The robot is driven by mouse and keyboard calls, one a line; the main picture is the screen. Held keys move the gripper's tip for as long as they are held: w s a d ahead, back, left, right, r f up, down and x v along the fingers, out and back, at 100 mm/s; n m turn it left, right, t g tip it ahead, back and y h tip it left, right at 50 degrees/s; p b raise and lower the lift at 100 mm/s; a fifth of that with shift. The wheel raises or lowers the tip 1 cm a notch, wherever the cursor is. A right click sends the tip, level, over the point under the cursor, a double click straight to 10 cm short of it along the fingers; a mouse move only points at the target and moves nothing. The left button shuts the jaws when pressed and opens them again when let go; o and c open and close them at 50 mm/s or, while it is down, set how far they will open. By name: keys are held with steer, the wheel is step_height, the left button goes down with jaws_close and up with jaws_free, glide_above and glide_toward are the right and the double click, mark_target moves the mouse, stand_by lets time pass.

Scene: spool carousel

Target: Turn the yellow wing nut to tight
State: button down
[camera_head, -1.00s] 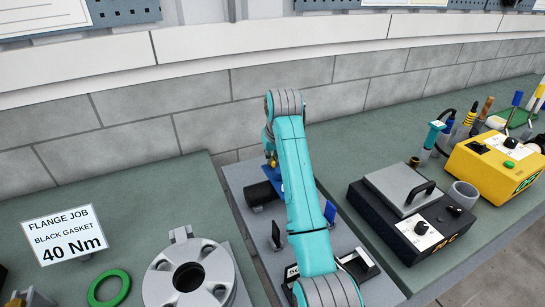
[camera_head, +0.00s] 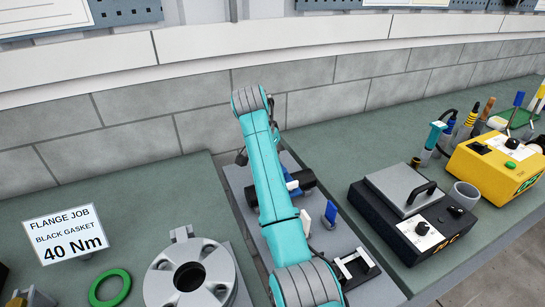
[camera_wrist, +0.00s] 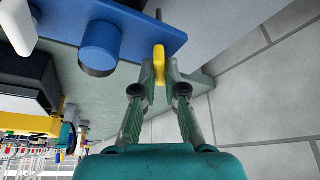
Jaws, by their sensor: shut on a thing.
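The yellow wing nut (camera_wrist: 159,58) shows in the wrist view at the edge of a blue plate (camera_wrist: 165,40). My gripper (camera_wrist: 159,72) is shut on it, with one finger on each side. A blue round knob (camera_wrist: 100,45) stands out from the same plate, left of the wing nut. In the head view my teal arm covers the wing nut and my fingers. Whether the nut is tight cannot be told.
In the head view, a grey flange (camera_head: 190,275) and a green ring (camera_head: 110,288) lie on the left bench. A black box with a grey lid (camera_head: 410,205) and a yellow device (camera_head: 495,165) stand on the right bench.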

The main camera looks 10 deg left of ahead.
steer(key=m, duration=0.3)
steer(key=m+g+h, duration=0.1)
steer(key=m, duration=0.2)
steer(key=shift+a+g+h, duration=0.1)
steer(key=shift+g+h, duration=0.2)
stand_by(0.4)
steer(key=c, duration=1.2)
jaws_free()
steer(key=shift+c, duration=0.2)
steer(key=shift+r, duration=0.1)
steer(key=v, duration=0.7)
steer(key=shift+a, duration=0.2)
